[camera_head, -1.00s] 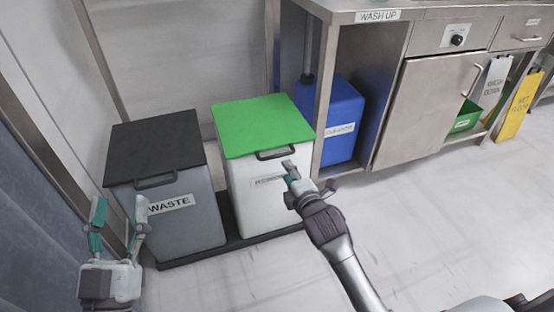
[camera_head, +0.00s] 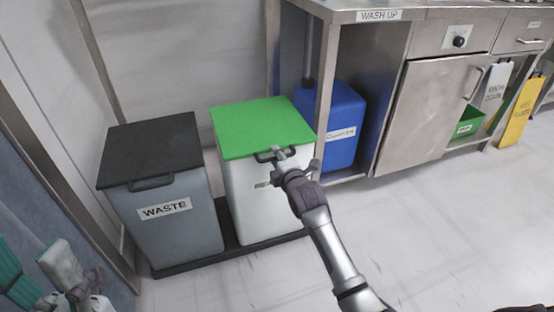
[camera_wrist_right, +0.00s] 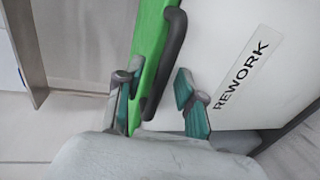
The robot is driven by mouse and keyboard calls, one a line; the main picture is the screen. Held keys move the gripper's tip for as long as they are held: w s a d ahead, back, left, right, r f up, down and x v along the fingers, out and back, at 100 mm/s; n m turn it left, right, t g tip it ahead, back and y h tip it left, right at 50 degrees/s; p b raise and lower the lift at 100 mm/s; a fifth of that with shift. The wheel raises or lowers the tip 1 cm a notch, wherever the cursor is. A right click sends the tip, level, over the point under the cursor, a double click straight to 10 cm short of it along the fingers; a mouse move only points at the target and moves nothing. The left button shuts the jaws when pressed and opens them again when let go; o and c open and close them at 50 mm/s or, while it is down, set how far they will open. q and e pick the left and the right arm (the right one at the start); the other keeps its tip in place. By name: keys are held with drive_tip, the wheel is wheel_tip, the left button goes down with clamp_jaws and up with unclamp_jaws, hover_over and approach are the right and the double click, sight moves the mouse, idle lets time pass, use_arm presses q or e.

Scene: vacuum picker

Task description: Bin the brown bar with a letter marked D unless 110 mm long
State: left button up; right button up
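No brown bar shows in any view. The grey waste bin (camera_head: 178,228) has a shut black lid (camera_head: 150,150) and a WASTE label. The white bin (camera_head: 248,200) beside it has a shut green lid (camera_head: 262,126). Its label reads REWORK in the right wrist view (camera_wrist_right: 241,76). My right gripper (camera_head: 277,153) is at the green lid's front handle. In the right wrist view its fingers (camera_wrist_right: 156,102) are apart, with the dark handle (camera_wrist_right: 168,58) reaching between them; I cannot tell if they touch it. My left gripper (camera_head: 38,268) is open and empty at the lower left, partly cut off.
A blue bin (camera_head: 344,118) stands under the steel wash-up counter (camera_head: 420,110). A green crate (camera_head: 467,128) and a yellow sign (camera_head: 523,110) are at the far right. Both front bins stand on a dark base (camera_head: 228,243). The floor (camera_head: 430,230) at the right is clear.

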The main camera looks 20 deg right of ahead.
clamp_jaws()
idle(0.5)
